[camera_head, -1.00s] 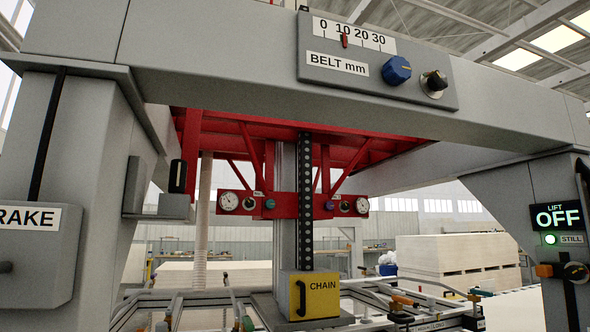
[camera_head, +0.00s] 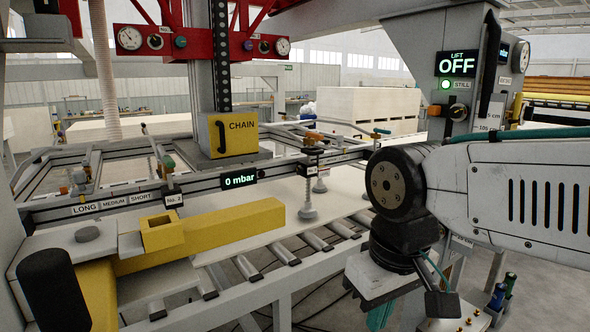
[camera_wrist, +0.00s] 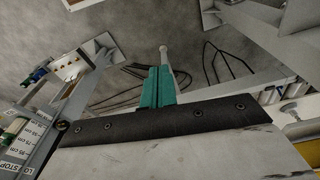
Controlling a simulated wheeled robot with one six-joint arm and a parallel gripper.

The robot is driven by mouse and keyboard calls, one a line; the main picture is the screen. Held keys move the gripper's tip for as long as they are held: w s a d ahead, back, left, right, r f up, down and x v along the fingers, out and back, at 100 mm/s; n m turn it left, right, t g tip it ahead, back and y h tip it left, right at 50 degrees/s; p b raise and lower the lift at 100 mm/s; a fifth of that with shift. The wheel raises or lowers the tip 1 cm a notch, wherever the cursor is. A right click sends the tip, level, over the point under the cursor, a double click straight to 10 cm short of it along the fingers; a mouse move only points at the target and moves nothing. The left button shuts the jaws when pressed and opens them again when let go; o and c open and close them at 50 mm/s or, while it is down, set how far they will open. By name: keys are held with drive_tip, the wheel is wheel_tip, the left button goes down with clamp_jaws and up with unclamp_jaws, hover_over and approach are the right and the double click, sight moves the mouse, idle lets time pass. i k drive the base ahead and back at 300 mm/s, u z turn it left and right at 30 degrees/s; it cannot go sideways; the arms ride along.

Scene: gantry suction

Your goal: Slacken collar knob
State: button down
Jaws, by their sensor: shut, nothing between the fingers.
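My gripper (camera_head: 380,314) hangs at the bottom of the head view, right of the roller table, its teal fingers partly cut off by the frame edge. In the wrist view the teal fingers (camera_wrist: 156,87) are pressed together, with nothing between them. They point over the grey floor and touch nothing that I can see. A square yellow collar-like piece (camera_head: 162,233) sits at a yellow beam (camera_head: 230,228) at lower left, well away from my gripper. A black cylindrical knob or grip (camera_head: 48,284) stands in front of it. I cannot tell which part is the collar knob.
The roller table (camera_head: 282,270) lies left of my arm. Above it runs a suction frame with a "0 mbar" display (camera_head: 240,181). A post behind my arm carries a lift display (camera_head: 457,63) reading OFF. Dark cables lie on the floor (camera_wrist: 225,65).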

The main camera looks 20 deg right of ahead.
sight(300, 171)
drive_tip(key=u, duration=0.15)
drive_tip(key=k, duration=0.35)
drive_tip(key=z, duration=0.7)
drive_tip(key=i, duration=1.25)
drive_tip(key=u, duration=0.75)
